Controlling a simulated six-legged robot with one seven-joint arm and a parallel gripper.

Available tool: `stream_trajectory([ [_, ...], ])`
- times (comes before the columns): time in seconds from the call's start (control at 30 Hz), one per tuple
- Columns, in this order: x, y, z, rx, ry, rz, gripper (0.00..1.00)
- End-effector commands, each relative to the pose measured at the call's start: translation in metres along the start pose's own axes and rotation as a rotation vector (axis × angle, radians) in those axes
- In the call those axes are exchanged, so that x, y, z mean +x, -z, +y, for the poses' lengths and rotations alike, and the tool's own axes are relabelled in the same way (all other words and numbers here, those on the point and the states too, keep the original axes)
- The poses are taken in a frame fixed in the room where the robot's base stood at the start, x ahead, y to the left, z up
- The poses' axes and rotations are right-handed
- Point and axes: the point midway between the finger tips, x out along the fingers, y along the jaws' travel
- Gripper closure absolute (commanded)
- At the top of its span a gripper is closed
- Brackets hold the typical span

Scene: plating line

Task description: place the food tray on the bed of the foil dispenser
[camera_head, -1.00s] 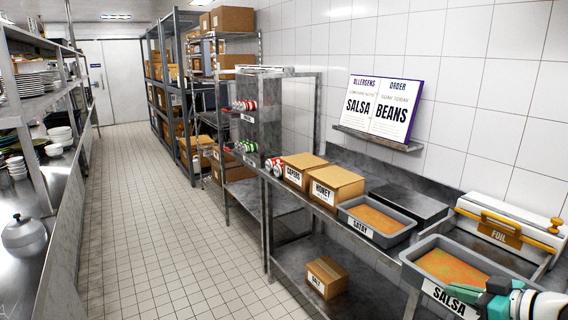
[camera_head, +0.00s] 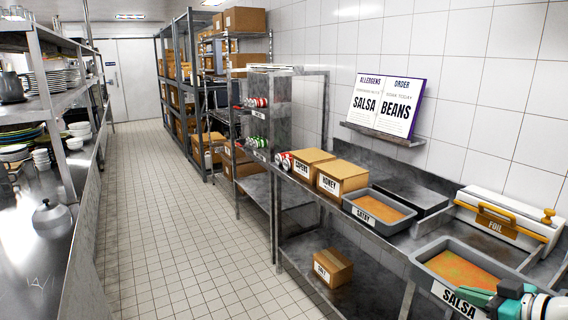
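The food tray labelled SALSA (camera_head: 422,272) is a grey pan of orange-brown food at the lower right, in front of the foil dispenser (camera_head: 508,214). The dispenser is white with a yellow handle and a FOIL label. Its steel bed (camera_head: 498,249) shows partly between dispenser and tray; I cannot tell whether the tray touches it. My gripper (camera_head: 478,298), teal and black, is at the tray's front wall beside the label. The fingertips are too small and overlapped to show whether they are closed on the rim. A second grey tray, its label reading something like SATBY (camera_head: 352,208), sits farther left.
The steel counter holds cartons labelled CAPERS (camera_head: 311,158) and HONEY (camera_head: 343,172), with cans beside them. A wall sign (camera_head: 388,103) reads ALLERGENS SALSA and ORDER BEANS. A box (camera_head: 333,267) lies on the lower shelf. The tiled aisle floor (camera_head: 170,220) is clear.

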Motion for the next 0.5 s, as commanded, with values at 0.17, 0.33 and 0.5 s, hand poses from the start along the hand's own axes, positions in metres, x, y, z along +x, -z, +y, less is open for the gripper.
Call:
stream_trajectory([
  [0.17, 0.013, -0.006, 0.003, 0.007, -0.013, 0.004, 1.0],
  [0.33, 0.041, -0.022, 0.009, 0.025, -0.054, 0.004, 1.0],
  [0.5, 0.077, -0.045, 0.013, 0.05, -0.106, 0.005, 1.0],
])
